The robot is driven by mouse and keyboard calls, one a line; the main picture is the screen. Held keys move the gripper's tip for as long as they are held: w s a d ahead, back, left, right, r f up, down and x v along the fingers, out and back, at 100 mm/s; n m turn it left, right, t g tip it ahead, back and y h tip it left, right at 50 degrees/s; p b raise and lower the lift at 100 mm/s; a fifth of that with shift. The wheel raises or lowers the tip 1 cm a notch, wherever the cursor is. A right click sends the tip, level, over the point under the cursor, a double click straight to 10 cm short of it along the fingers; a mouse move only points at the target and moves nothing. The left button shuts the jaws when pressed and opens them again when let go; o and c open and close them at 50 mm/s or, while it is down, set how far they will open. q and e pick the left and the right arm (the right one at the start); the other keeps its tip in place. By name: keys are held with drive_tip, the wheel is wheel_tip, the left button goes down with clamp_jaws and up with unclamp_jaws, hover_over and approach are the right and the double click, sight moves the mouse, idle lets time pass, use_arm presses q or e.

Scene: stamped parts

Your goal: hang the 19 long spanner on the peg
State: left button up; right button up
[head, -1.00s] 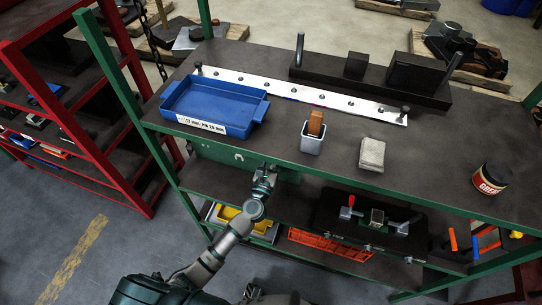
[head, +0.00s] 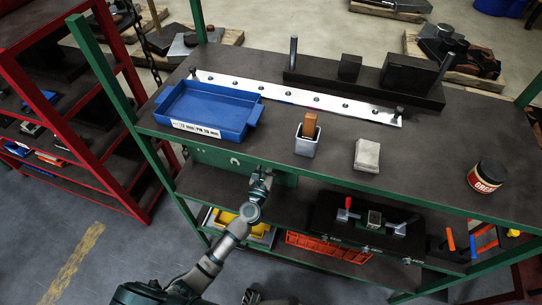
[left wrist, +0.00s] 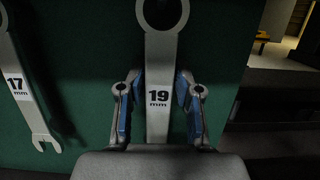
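The 19 mm long spanner (left wrist: 157,60) is upright against a green panel in the left wrist view. Its ring end is at the top, cut by the frame edge; its lower end is hidden behind my gripper. My left gripper (left wrist: 159,105) is open, with one blue-padded finger on each side of the shank at the 19 label and a gap on both sides. In the head view my left gripper (head: 261,180) is at the green panel (head: 215,160) under the bench top. I cannot make out the peg.
A 17 mm spanner (left wrist: 20,85) is on the panel to the left. On the bench top are a blue tray (head: 245,131), a grey cup with a brown block (head: 306,143), a pale block (head: 367,155) and a grease tin (head: 487,176). The bench top overhangs my left gripper.

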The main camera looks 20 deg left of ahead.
use_arm(q)
drive_tip(key=shift+o, duration=0.5)
drive_tip(key=shift+w+f, duration=0.1)
drive_tip(key=shift+w, duration=0.05)
drive_tip(key=shift+s+f, duration=0.2)
drive_tip(key=shift+s, duration=0.25)
drive_tip(key=v, duration=1.1)
drive_tip(key=s+d+m+g+h, duration=0.45)
drive_tip(key=d+m+h, duration=0.4)
drive_tip(key=m, duration=0.85)
drive_tip(key=s+f+m+g, duration=0.5)
drive_tip(key=s+f+m, duration=0.15)
drive_tip(key=m, duration=0.45)
drive_tip(key=s+a+f+m+g+y, duration=0.85)
drive_tip(key=s+a+f+m, duration=0.2)
drive_tip(key=s+a, duration=0.25)
drive_tip(key=s+a+f+x, duration=0.1)
drive_tip(key=s+x, duration=0.1)
drive_tip(key=x, duration=0.8)
drive_tip(key=s+x, duration=0.2)
drive_tip(key=x, duration=0.8)
drive_tip(key=s+a+f, duration=0.1)
drive_tip(key=s+f, duration=0.6)
drive_tip(key=f, duration=0.2)
drive_tip(key=s+a+f+g, duration=0.1)
drive_tip(key=s+f, duration=0.6)
drive_tip(key=f, duration=0.2)
drive_tip(key=shift+a+y, duration=0.3)
